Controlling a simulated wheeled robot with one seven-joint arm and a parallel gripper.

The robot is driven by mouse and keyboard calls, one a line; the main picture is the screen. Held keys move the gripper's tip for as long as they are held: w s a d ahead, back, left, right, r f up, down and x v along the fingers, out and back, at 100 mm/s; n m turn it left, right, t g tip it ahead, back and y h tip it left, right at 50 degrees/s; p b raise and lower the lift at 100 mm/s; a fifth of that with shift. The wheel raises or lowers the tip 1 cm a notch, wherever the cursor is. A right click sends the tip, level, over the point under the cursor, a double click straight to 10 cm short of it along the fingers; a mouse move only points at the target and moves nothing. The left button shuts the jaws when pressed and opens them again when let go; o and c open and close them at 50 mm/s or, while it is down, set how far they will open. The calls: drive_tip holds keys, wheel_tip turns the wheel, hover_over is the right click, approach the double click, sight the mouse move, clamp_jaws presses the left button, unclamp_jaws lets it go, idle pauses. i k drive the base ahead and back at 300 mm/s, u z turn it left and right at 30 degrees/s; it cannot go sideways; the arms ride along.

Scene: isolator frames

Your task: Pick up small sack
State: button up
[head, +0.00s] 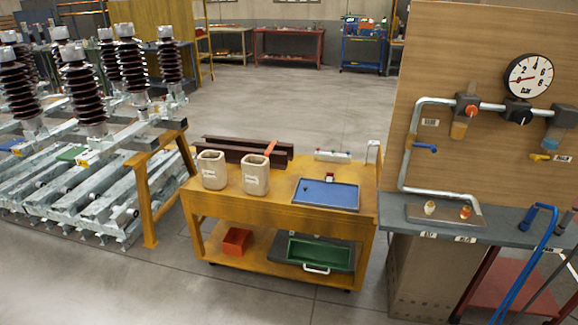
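Two beige, open-topped, sack-like containers stand upright side by side on the yellow cart. The left container (212,171) and the right container (255,176) look about the same size, each with a small label on its front. My gripper is not in view.
The yellow cart (290,213) also holds a blue tray (318,196) and dark brown beams (225,146). Its lower shelf bears an orange bin (236,241) and a green tray (318,253). Insulator racks (75,190) stand left, a gauge panel (465,60) right. Floor in front is clear.

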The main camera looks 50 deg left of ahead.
sight(255, 169)
drive_tip(key=i, duration=2.15)
drive_tip(key=u, duration=3.5)
drive_tip(key=i, duration=1.65)
drive_tip(key=u, duration=0.05)
